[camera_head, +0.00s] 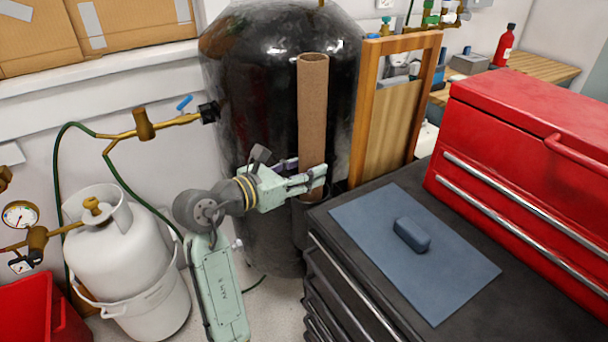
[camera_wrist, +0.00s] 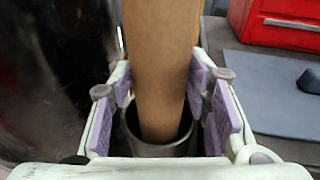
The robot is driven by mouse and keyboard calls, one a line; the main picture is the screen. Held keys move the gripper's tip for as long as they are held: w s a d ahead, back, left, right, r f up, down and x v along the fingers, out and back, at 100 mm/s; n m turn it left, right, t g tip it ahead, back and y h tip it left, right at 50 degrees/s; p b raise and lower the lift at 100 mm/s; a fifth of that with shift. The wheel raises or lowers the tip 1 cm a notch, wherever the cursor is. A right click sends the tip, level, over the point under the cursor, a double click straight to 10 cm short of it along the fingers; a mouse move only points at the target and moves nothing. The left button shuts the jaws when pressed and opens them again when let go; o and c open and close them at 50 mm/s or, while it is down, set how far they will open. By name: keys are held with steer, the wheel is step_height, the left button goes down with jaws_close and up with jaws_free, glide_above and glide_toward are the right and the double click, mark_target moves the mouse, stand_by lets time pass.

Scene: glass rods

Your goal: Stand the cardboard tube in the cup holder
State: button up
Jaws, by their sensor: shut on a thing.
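The cardboard tube (camera_head: 312,115) is tall, brown and close to upright beside the black tank. My gripper (camera_head: 308,182) is shut on its lower part. In the wrist view the tube (camera_wrist: 162,60) stands between the purple finger pads of my gripper (camera_wrist: 160,95). Its lower end is inside the rim of the dark round cup holder (camera_wrist: 160,151).
The black cabinet top (camera_head: 335,262) carries a blue-grey mat (camera_head: 375,235) with a small dark block (camera_head: 412,234). A red toolbox (camera_head: 520,150) stands on the right. The black tank (camera_head: 245,90) is close behind the tube. A wooden frame (camera_head: 355,110) stands behind to the right.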

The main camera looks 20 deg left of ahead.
steer(key=shift+f, duration=1)
steer(key=o, duration=1.3)
steer(key=shift+c, duration=0.2)
